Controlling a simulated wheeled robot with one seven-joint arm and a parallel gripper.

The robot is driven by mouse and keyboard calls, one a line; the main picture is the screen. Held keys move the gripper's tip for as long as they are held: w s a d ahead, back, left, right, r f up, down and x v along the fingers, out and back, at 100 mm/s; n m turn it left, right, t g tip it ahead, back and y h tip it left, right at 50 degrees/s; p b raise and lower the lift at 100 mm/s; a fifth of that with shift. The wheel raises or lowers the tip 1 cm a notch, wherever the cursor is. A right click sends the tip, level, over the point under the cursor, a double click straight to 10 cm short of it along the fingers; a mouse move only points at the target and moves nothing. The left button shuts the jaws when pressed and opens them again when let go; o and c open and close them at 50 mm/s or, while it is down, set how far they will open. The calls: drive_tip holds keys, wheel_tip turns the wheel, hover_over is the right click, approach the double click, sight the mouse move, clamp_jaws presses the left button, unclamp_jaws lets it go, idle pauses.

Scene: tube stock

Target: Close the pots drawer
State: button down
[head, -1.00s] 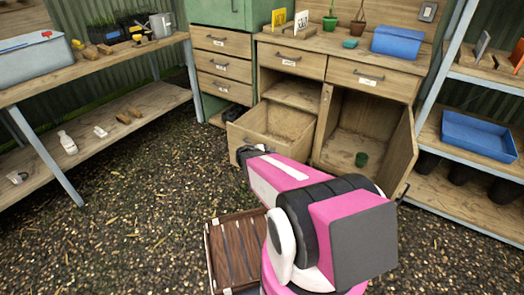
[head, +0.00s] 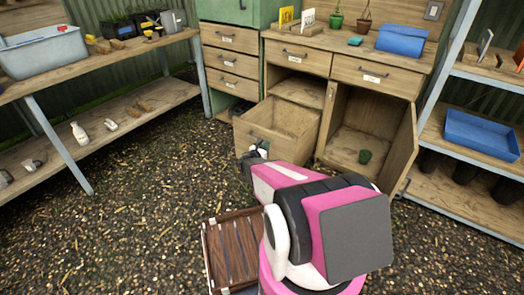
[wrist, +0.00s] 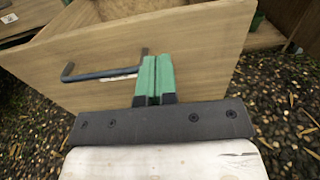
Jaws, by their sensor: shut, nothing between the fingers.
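A wooden drawer (head: 290,118) low in the left part of the workbench stands pulled well out, and its inside looks empty. I take it as the pots drawer, though its label cannot be read. Its front panel (wrist: 205,50) fills much of the wrist view, with a dark bar handle (wrist: 100,73) over a pale label. My gripper (wrist: 154,60) has green fingers shut together, pointing at the front just right of the handle. I cannot tell whether the tips touch the wood. In the head view my gripper (head: 256,152) is at the drawer front, partly hidden by my arm.
Right of the drawer, a cupboard door (head: 400,150) stands open, with a green pot (head: 365,156) inside. Closed labelled drawers (head: 228,62) stand left of the bench. A shelf with a blue tray (head: 480,135) is at the right. Gravel floor (head: 150,190) at the left is clear.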

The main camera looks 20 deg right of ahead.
sight(276, 136)
drive_tip(key=x, duration=0.7)
drive_tip(key=shift+w+d, duration=0.1)
drive_tip(key=shift+d, duration=0.05)
drive_tip(key=x, duration=3.5)
drive_tip(key=shift+w+d, duration=0.25)
drive_tip(key=shift+w, duration=0.05)
